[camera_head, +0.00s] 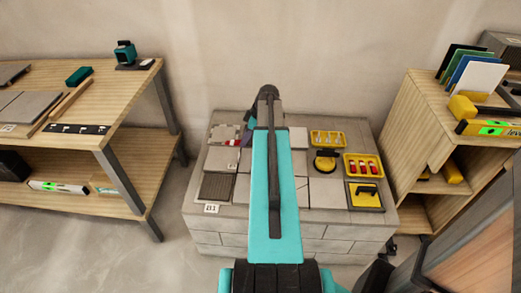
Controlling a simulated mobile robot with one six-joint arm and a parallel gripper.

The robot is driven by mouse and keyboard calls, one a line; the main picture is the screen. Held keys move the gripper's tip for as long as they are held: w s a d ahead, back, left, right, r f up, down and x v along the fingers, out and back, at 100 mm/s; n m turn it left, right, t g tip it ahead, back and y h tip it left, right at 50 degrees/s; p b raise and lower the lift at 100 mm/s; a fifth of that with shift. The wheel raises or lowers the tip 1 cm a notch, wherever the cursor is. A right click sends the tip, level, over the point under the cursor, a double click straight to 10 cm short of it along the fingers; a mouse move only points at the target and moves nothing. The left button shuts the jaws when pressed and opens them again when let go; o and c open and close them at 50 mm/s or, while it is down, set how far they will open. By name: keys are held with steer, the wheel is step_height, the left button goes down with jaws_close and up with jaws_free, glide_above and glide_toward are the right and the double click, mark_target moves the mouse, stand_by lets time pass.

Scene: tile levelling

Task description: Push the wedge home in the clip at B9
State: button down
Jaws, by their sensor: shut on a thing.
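The tiled block (205,240) stands in the middle, with grey tiles on top. A small red and white piece (234,142), apparently the wedge at its clip, shows at the left of the tiles. The dark end of my gripper (246,134) shows only in part, just right of that piece and beside my teal arm. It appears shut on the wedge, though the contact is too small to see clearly. My arm hides much of the tile middle. I cannot tell how far the wedge is in the clip, and no B9 marking is readable.
Yellow trays, one with several red wedges (363,166), and a round yellow tool (325,160) sit on the block's right side. A white label (211,209) is at its front left. A wooden bench (120,115) stands left, a wooden shelf (405,125) right.

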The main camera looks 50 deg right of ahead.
steer(key=shift+n, duration=0.3)
steer(key=s+d+f, duration=0.4)
steer(key=s, duration=0.1)
steer(key=shift+s+d+f+b, duration=0.15)
steer(key=shift+s+b, duration=0.1)
steer(key=shift+b, duration=0.1)
steer(key=shift+f, duration=0.15)
steer(key=shift+f+b, duration=1.5)
steer(key=shift+f, duration=1.25)
steer(key=shift+f, duration=0.1)
steer(key=shift+w+a, duration=0.4)
steer(key=shift+w, duration=0.3)
steer(key=shift+w+a, duration=0.4)
steer(key=shift+w, duration=0.25)
steer(key=shift+w+a, duration=0.4)
steer(key=shift+w, duration=0.3)
stand_by(1.5)
steer(key=c, duration=1.6)
jaws_free()
